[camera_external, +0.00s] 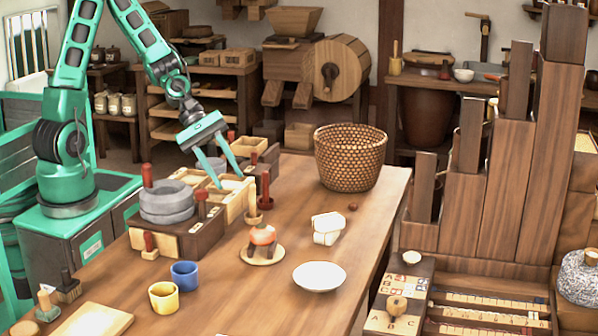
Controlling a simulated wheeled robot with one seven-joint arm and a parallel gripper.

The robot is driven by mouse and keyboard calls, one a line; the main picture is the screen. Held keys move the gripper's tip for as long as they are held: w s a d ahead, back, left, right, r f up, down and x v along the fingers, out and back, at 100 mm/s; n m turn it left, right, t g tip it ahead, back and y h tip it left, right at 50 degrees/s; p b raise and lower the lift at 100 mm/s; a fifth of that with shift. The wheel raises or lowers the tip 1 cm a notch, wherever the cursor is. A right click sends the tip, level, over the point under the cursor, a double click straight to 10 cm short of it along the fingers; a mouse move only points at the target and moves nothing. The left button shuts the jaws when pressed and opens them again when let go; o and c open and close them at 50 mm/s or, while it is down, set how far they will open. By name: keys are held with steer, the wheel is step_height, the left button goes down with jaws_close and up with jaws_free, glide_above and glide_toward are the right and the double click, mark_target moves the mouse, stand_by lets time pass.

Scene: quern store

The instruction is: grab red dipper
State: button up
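A dark red upright piece (265,188) with a thin handle and a wider cup-like foot stands on the table, to the right of the pale wooden compartment box; it looks like the red dipper, though it is small here. A similar pale wooden piece (253,208) stands close at its left. My gripper (229,180) is open, its two teal fingers spread and pointing down over the compartment box (237,212). It is left of the red piece and apart from it. I see nothing between the fingers.
Left of the box stands a grey stone quern (167,202) with red handles. In front are an orange-red stool-like piece (262,236), a white plate (319,276), a blue cup (185,274) and a yellow cup (163,297). A woven basket (350,160) stands behind right.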

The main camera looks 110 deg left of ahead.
steer(key=s+a+n+t, duration=0.1)
steer(key=a+n+t, duration=0.3)
steer(key=a+n, duration=0.45)
steer(key=n+t+y, duration=0.1)
steer(key=n+y, duration=0.1)
steer(key=n, duration=0.1)
glide_toward(266, 173)
steer(key=x, duration=1)
steer(key=shift+s+a+f, duration=0.1)
steer(key=shift+a+f, duration=0.05)
steer(key=shift+a, duration=0.05)
steer(key=shift+c, duration=0.2)
jaws_close()
